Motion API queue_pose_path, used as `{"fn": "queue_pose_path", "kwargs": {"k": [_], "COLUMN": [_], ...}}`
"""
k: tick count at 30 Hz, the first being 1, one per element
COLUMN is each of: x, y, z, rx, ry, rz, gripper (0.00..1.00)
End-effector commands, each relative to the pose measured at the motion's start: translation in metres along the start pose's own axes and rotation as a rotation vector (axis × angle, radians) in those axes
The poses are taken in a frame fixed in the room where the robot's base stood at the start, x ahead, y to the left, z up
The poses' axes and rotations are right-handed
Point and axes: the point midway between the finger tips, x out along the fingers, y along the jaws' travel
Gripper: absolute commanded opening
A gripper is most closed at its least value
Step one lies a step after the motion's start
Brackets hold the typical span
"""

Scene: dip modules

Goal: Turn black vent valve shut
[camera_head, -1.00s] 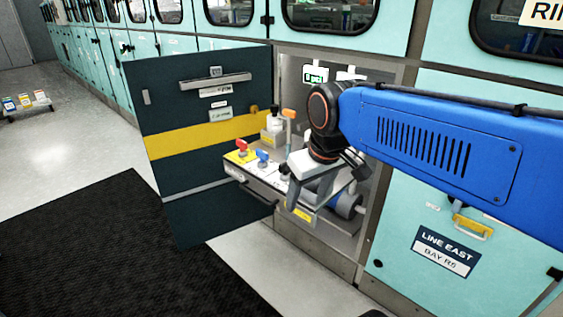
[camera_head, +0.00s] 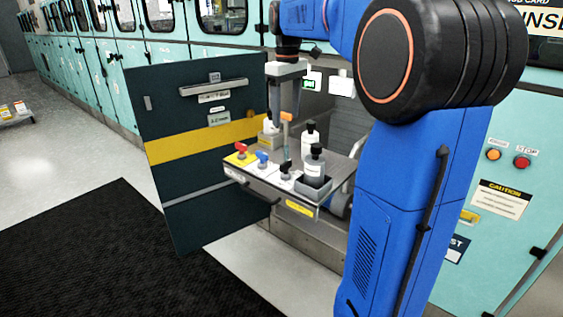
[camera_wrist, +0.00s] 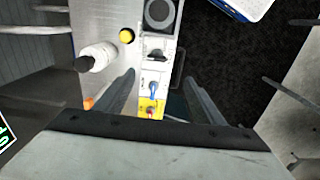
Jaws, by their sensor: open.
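The black vent valve (camera_head: 286,170) sits on the pale front strip of a pulled-out tray, right of a blue valve (camera_head: 262,158) and a red valve (camera_head: 242,150). In the wrist view the black valve (camera_wrist: 157,54) is in full sight, farther out than the blue valve (camera_wrist: 153,87) and the red valve (camera_wrist: 151,110). My gripper (camera_head: 284,118) points down above the tray, open and empty, clear of the valves. In the wrist view its fingers (camera_wrist: 159,77) lie either side of the valve strip. I cannot tell the black valve's exact setting.
An orange-topped post (camera_head: 287,117) rises near my gripper. The dark open door (camera_head: 190,130) stands left of the tray. A black mat (camera_head: 100,245) lies on the floor.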

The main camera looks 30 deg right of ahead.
Motion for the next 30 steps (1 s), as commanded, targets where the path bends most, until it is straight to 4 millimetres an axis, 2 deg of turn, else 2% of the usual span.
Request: {"fn": "queue_pose_path", "kwargs": {"k": [3,7,11,30], "x": [-0.001,0.001,0.013,0.125], "y": [0.012,0.015,0.015,0.013], "z": [-0.007,-0.009,-0.008,-0.006], "rx": [-0.01,-0.016,-0.016,-0.016], "ry": [-0.012,-0.016,-0.017,-0.018], "rz": [-0.008,-0.011,-0.012,-0.013], "gripper": [0.62,0.62,0.62,0.62]}}
